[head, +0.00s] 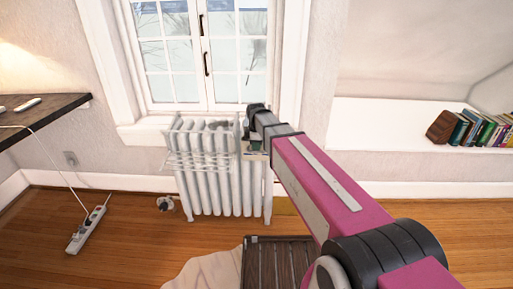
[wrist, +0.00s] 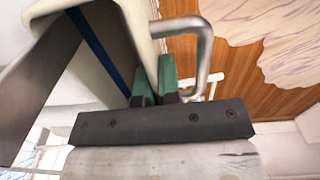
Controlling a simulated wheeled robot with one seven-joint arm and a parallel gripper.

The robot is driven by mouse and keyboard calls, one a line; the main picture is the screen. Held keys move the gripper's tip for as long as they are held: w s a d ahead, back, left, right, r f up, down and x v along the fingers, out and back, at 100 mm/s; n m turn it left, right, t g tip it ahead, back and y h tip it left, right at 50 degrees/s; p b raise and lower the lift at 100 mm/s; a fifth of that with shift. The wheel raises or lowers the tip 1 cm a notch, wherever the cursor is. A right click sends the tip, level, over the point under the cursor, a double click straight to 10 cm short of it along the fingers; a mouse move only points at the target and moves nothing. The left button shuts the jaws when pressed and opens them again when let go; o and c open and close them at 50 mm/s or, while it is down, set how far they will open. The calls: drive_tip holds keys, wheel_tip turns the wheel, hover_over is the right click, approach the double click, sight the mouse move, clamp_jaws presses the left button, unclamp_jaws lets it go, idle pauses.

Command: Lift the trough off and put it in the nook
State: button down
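The trough (wrist: 112,35), cream with a dark blue band, fills the upper middle of the wrist view. A bent metal hook (wrist: 207,40) shows beside it. My gripper (wrist: 157,80) has its green fingers close together, and the trough's thin wall appears to run between them. In the head view my gripper is at the top right of the white radiator (head: 208,185); the trough there is mostly hidden behind my wrist. I cannot tell whether the hook still touches the radiator. The nook (head: 385,112) is the white recess at the right.
Several books (head: 470,130) stand at the nook's right part; its left part is clear. A wire rack (head: 195,160) hangs on the radiator's front. A dark slatted piece (head: 278,262) is on the floor. A power strip (head: 88,230) lies at left below a dark shelf (head: 40,112).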

drive_tip(key=shift+s, duration=0.1)
drive_tip(key=s+r, duration=0.1)
drive_tip(key=s, duration=1.2)
drive_tip(key=shift+s+a, duration=0.25)
drive_tip(key=shift+s, duration=0.15)
idle(0.9)
